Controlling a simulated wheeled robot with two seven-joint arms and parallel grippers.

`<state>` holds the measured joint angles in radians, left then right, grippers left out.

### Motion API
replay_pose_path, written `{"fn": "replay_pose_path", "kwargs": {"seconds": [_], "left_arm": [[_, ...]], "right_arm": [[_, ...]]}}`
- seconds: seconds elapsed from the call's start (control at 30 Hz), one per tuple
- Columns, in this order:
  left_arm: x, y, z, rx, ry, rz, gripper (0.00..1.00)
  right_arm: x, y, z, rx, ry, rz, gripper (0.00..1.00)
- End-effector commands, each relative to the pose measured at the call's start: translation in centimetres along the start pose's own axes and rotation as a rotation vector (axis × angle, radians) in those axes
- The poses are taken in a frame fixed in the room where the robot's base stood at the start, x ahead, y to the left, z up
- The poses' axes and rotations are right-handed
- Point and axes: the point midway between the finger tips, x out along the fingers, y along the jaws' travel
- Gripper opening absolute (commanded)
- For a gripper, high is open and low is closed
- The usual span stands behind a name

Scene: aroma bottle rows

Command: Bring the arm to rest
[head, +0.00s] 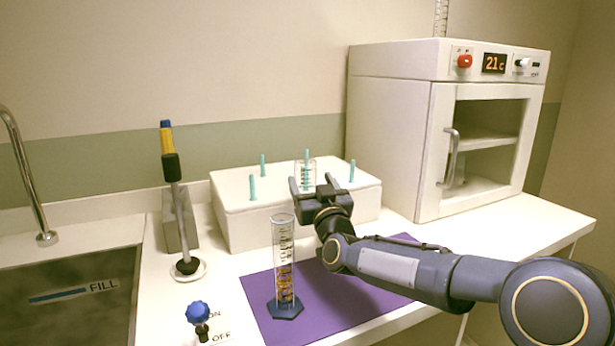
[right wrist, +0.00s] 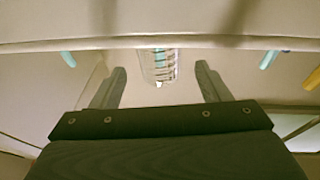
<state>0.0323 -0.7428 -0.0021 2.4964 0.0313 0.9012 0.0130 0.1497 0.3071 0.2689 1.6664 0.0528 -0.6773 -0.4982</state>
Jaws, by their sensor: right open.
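My right gripper (head: 314,186) is open at the front edge of a white box with teal pegs (head: 232,207). My right arm reaches in from the right, over the purple mat (head: 345,316). My left gripper is not in view.
A graduated cylinder (head: 284,262) stands upright on the mat, close left of my right wrist. A white oven (head: 390,130) reading 21c stands behind at right. A sink (head: 70,300), a blue-knobbed valve (head: 199,315) and a yellow-and-blue handled tool (head: 170,160) are at left.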

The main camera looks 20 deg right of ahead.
Motion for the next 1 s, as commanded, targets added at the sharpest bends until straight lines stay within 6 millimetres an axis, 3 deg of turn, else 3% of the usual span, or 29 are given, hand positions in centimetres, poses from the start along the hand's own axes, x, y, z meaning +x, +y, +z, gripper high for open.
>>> {"fn": "replay_pose_path", "kwargs": {"seconds": [0.2, 0.7, 1.0], "left_arm": [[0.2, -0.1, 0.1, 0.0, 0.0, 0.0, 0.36], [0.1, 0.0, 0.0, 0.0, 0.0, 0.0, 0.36], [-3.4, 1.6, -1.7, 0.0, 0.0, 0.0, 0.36]], "right_arm": [[-2.1, 0.0, 0.0, -0.001, 0.0, 0.0, 0.69], [-2.1, 0.0, -0.1, -0.001, 0.0, 0.0, 0.69], [-1.0, 0.0, -4.2, -0.001, 0.0, 0.0, 0.69]]}}
